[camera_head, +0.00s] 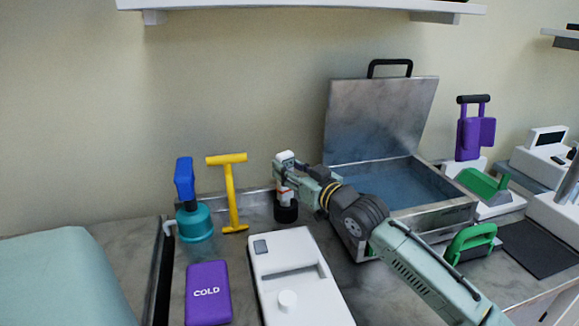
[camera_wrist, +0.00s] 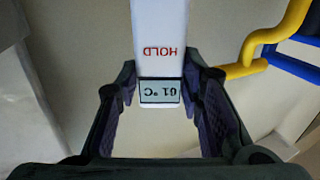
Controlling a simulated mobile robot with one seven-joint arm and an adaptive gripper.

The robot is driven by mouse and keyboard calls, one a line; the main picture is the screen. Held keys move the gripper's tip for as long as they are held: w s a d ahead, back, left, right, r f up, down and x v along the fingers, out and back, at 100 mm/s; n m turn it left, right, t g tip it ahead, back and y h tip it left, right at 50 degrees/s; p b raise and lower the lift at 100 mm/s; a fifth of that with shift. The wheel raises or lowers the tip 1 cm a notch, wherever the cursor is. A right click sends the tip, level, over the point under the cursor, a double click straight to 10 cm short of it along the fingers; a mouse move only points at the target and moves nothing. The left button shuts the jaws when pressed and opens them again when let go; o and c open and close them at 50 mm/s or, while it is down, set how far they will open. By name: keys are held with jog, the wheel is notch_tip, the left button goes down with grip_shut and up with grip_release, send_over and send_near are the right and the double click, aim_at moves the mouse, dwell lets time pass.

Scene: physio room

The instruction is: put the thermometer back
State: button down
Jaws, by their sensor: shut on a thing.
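The thermometer (camera_wrist: 160,38) is a white stick with red HOLD lettering and a small display reading "01 °C", both upside down in the wrist view. My gripper (camera_wrist: 160,88) is shut on it, with one dark finger on each side of the display end. In the head view my gripper (camera_head: 284,174) is at the back of the counter, and a white end (camera_head: 285,156) shows at its top. Just below it stands a dark round cup (camera_head: 286,213) with a white and orange part above it. Whether the thermometer touches that cup cannot be told.
An open steel case (camera_head: 440,215) with blue inside stands right, behind my arm. Left are a yellow T-shaped tool (camera_head: 231,195), a teal pot (camera_head: 195,223) with a blue-headed tool, a purple COLD pack (camera_head: 208,293) and a white slotted box (camera_head: 310,260). A shelf (camera_head: 300,5) hangs above.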

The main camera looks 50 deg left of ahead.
jog(key=shift+f, duration=0.2)
jog(key=c, duration=1.1)
grip_release()
jog(key=shift+r, duration=0.15)
jog(key=s+d+b, duration=0.1)
jog(key=d+b, duration=0.3)
jog(key=d, duration=0.8)
jog(key=shift+r+b, duration=0.15)
jog(key=shift+b, duration=0.15)
